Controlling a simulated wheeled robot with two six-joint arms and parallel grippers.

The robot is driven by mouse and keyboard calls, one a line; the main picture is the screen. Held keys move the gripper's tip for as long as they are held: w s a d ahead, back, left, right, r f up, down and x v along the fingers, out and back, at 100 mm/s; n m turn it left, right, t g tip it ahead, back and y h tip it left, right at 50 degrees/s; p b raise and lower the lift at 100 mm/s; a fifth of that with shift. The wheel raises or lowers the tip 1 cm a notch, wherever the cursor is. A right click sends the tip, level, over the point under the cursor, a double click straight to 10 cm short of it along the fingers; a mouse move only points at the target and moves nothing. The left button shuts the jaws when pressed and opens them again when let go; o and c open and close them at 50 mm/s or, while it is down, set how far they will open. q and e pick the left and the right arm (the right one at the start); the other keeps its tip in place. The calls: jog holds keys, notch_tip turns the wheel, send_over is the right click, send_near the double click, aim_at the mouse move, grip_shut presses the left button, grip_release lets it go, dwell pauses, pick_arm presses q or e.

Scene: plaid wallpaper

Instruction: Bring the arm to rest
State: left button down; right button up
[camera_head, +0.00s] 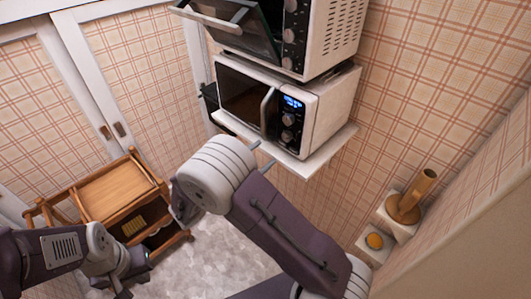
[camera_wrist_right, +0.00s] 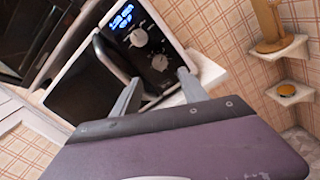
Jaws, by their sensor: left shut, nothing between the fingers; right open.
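My right arm reaches up from the bottom of the head view, with its right gripper (camera_head: 262,158) just in front of the white microwave (camera_head: 329,108). In the right wrist view the two fingers of the right gripper (camera_wrist_right: 160,88) are spread apart and empty, below the microwave's dial panel (camera_wrist_right: 143,40) and handle (camera_wrist_right: 112,60). I cannot tell whether a finger touches the microwave or its shelf. My left gripper (camera_head: 122,289) hangs low at the bottom left of the head view, near the wooden cart. Its fingers are small and partly hidden there; it holds nothing visible.
The microwave stands on a white wall shelf (camera_head: 294,162). Above it an oven (camera_head: 318,30) has its door (camera_head: 228,27) tilted open. A wooden cart (camera_head: 116,190) stands lower left. Small corner shelves at right hold a wooden object (camera_head: 409,205) and a round yellow item (camera_head: 375,241).

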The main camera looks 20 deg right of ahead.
jog(key=s+d+r+m+g, duration=0.2)
jog(key=d+r+m+g, duration=0.2)
jog(key=d, duration=0.3)
jog(key=s+d+f+m+g+y, duration=0.2)
jog(key=s+d+m+g, duration=0.1)
jog(key=s, duration=0.3)
jog(key=s+d+f+m+g+y, duration=0.2)
jog(key=s+d+f+g+y, duration=0.15)
jog(key=s, duration=0.25)
jog(key=s+a+f+m+y, duration=0.5)
jog(key=s+a+f+y, duration=0.2)
jog(key=a+f+y, duration=0.1)
jog(key=w+a+f+m+t+y, duration=0.2)
jog(key=w+a+t, duration=0.3)
jog(key=a, duration=0.3)
jog(key=shift+w+f+m+y, duration=0.3)
jog(key=shift+w+m+y, duration=0.25)
jog(key=shift+m+y, duration=0.15)
